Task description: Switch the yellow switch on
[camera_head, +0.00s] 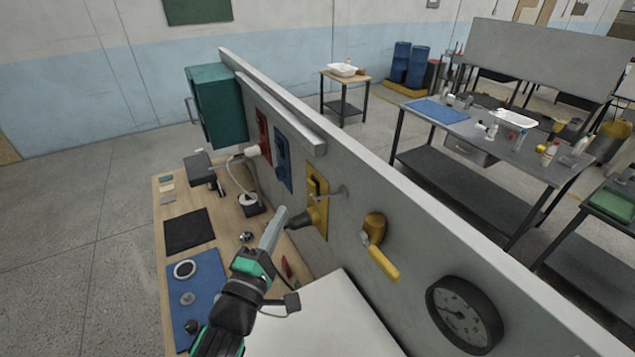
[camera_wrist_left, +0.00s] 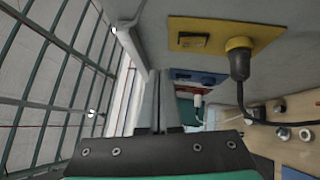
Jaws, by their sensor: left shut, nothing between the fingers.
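The yellow switch panel (camera_head: 317,206) is fixed to the grey wall, with a dark switch (camera_head: 316,184) on its upper part. A black plug (camera_head: 300,220) sits in its lower part. In the left wrist view the yellow panel (camera_wrist_left: 216,28) is at the upper right, with the black rocker switch (camera_wrist_left: 193,41) and the plug (camera_wrist_left: 239,64). My left gripper (camera_head: 282,212) is shut and empty, in front of the wall near the plug in the head view. In the left wrist view its closed fingers (camera_wrist_left: 160,74) are apart from the panel. Which way the rocker is set, I cannot tell.
Blue (camera_head: 282,157) and red (camera_head: 263,133) panels and a teal cabinet (camera_head: 216,106) are along the wall. A yellow handle (camera_head: 380,258) and round gauge (camera_head: 464,314) are to the right. The wooden bench (camera_head: 228,215) below holds mats and small parts.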

